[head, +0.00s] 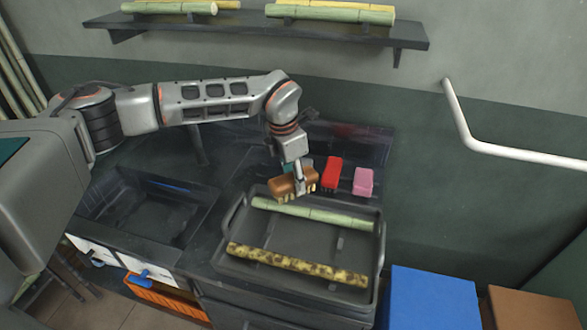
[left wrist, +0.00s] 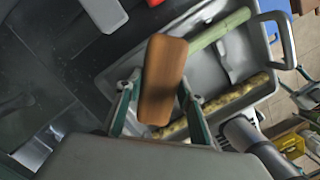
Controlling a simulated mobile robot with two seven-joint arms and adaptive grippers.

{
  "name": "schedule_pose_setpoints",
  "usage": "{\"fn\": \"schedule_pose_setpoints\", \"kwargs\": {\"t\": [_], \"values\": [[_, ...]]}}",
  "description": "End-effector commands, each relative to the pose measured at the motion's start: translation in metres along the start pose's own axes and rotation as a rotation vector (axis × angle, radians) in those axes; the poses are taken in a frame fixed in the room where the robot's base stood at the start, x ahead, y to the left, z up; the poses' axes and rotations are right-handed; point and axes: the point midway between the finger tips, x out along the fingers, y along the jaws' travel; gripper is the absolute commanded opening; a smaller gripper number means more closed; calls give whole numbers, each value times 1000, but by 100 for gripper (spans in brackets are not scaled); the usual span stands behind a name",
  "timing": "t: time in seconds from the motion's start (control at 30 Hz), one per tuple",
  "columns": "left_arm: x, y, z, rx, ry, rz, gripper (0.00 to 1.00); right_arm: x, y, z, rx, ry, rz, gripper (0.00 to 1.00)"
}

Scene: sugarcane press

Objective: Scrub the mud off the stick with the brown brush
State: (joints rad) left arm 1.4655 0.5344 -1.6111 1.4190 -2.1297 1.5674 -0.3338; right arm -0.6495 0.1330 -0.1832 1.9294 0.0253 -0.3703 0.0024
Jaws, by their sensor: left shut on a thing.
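The brown brush (head: 294,184) is held in my left gripper (head: 299,180), above the back left part of the grey tray. Its bristles point down and touch no stick. The brown brush back (left wrist: 162,80) fills the space between the left fingers in the left wrist view. The muddy stick (head: 296,264), yellow with dark brown patches, lies across the front of the tray (head: 232,262). It also shows, partly hidden, in the left wrist view (left wrist: 236,92). A clean green stick (head: 313,214) lies farther back in the same tray.
A red brush (head: 331,172) and a pink block (head: 363,181) stand behind the tray. A dark sink (head: 150,208) is to the left. A shelf (head: 260,33) with green sticks is on the wall. A blue box (head: 432,298) stands at the right.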

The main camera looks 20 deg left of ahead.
Motion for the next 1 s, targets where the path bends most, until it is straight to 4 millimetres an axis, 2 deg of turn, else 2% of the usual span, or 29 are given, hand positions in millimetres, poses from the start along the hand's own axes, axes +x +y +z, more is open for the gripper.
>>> {"fn": "schedule_pose_setpoints", "kwargs": {"t": [0.1, 0.23, 0.83, 1.0], "values": [[-13, 0, 4, 0, -2, 0, 17, -2, 1, 7, 2, -20, 3, 40], [-19, 0, 6, 0, -1, 0, 17, -4, 2, 10, 5, -30, 6, 40], [-20, 0, 6, 5, -1, -1, 17, -4, 0, 9, 17, -28, 8, 40], [-24, -2, -1, 123, -1, -18, 17, -4, -1, 9, 13, -27, 4, 40]]}}
